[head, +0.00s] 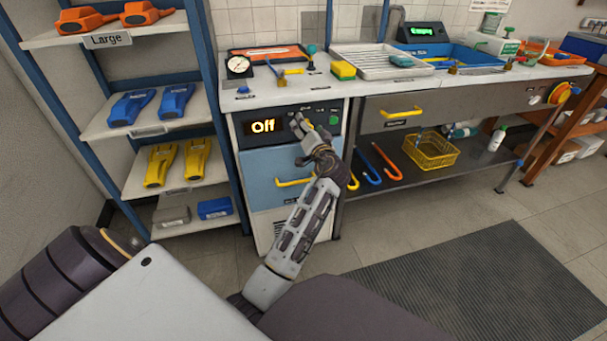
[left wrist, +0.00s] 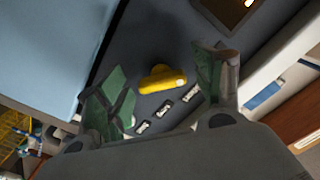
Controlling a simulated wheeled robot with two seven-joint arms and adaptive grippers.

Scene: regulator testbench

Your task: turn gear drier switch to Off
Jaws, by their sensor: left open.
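The gear drier (head: 258,165) is the unit under the left end of the bench, with a dark control panel and a blue front. Its lit display (head: 264,126) reads "Off". My left gripper (head: 304,126) is in front of the panel, right of the display. In the left wrist view, its two green-padded fingers (left wrist: 165,88) are spread open. A yellow switch knob (left wrist: 163,78) shows between them, with a visible gap on each side. Small labels sit beside the knob. In the head view my gripper mostly hides the knob. My right gripper is not in view.
A shelf (head: 150,120) with orange, blue and yellow tools stands left of the drier. The drier's yellow handle (head: 295,182) is below the panel, close to my forearm. The bench top (head: 300,92) above holds a gauge, sponge and trays. A dark mat (head: 480,280) covers floor at right.

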